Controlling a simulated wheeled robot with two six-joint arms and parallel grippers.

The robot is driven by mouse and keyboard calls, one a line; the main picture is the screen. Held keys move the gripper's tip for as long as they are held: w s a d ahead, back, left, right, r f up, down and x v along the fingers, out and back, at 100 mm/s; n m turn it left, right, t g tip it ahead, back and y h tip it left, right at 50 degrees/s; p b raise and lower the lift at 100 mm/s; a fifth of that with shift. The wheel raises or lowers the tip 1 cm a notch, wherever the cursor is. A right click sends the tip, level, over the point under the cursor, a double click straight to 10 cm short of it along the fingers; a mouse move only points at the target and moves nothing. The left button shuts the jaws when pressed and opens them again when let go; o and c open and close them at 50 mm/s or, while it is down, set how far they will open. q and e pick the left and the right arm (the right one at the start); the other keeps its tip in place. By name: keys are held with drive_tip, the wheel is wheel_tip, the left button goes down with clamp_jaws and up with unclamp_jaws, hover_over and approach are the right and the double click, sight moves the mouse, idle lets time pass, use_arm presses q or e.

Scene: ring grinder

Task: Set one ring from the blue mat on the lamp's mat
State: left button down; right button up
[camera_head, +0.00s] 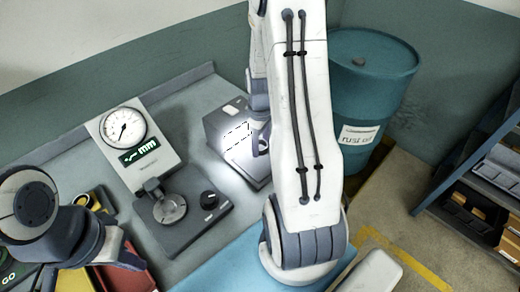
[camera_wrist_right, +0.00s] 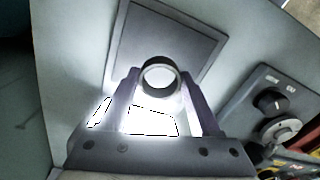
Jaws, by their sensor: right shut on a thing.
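My right gripper (camera_wrist_right: 160,100) is shut on a metal ring (camera_wrist_right: 160,76), with the ring between its two fingertips. In the right wrist view the ring appears in front of the lamp's dark square mat (camera_wrist_right: 195,45); I cannot tell whether it touches it. In the head view the lamp (camera_head: 225,118) glares over this mat (camera_head: 258,178), and my right arm hides most of the right gripper. The blue mat (camera_head: 215,272) is at the bottom, largely covered by my right arm; no ring shows on its visible part. My left gripper (camera_head: 115,255) is at lower left; its opening is unclear.
A dial gauge (camera_head: 125,128) with a stand and a knobbed base (camera_head: 205,222) stands left of the lamp. A red tray (camera_head: 122,278) lies at lower left. A teal barrel (camera_head: 365,90) stands behind my right arm, and a shelf with bins (camera_head: 490,175) is at the right.

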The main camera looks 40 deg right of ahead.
sight(260, 159)
wheel_tip(260, 159, down, 3)
drive_tip(key=shift+a+f+p, duration=0.1)
drive_tip(key=shift+f+p, duration=0.05)
drive_tip(key=shift+p, duration=0.25)
drive_tip(key=shift+f, duration=0.4)
drive_tip(key=shift+f, duration=0.1)
drive_tip(key=o, duration=1.5)
drive_tip(key=shift+c, duration=0.2)
